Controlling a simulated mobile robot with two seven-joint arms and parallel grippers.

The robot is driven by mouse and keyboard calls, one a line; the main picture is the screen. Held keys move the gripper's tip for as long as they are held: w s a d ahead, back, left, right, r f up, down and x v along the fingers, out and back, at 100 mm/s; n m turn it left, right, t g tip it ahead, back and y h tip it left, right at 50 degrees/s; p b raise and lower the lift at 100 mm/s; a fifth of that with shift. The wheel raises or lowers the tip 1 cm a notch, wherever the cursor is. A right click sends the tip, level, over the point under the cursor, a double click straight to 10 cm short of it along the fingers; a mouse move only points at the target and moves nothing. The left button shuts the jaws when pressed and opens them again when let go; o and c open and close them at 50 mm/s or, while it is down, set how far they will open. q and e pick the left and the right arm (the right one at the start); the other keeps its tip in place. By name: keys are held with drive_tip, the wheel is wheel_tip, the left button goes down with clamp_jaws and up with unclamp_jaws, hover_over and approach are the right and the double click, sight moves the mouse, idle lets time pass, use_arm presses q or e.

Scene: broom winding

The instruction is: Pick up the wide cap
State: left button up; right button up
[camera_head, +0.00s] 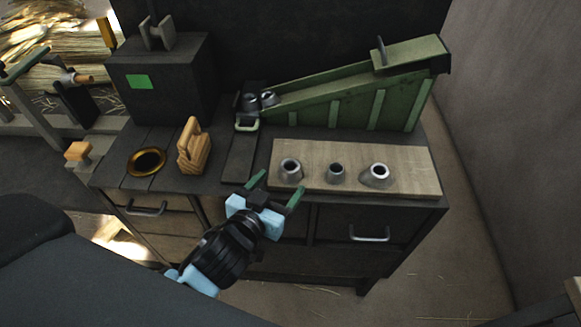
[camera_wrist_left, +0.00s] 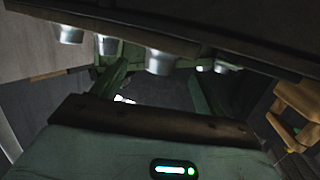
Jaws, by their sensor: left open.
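Three grey metal caps stand on a pale wooden board in the head view: a left cap (camera_head: 290,170), a smaller middle cap (camera_head: 336,174) and a right cap (camera_head: 376,175). The left and right caps both look wider than the middle one; which is widest is hard to tell. My left gripper (camera_head: 276,189) is open and empty at the board's front left edge, just in front of the left cap. In the upside-down left wrist view, a cap (camera_wrist_left: 160,61) shows between its fingers, apart from them. My right gripper is not in view.
The wooden board (camera_head: 420,184) lies on a dark cabinet top. Behind it stands a green sloped chute (camera_head: 345,108), with two metal caps (camera_head: 268,98) at its low end. A wooden block with a handle (camera_head: 193,150) and a brass ring (camera_head: 146,162) are to the left.

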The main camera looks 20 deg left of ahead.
sight(285, 175)
use_arm(q)
drive_tip(key=shift+x, duration=3.15)
drive_tip(key=shift+r, duration=0.2)
drive_tip(key=c, duration=1)
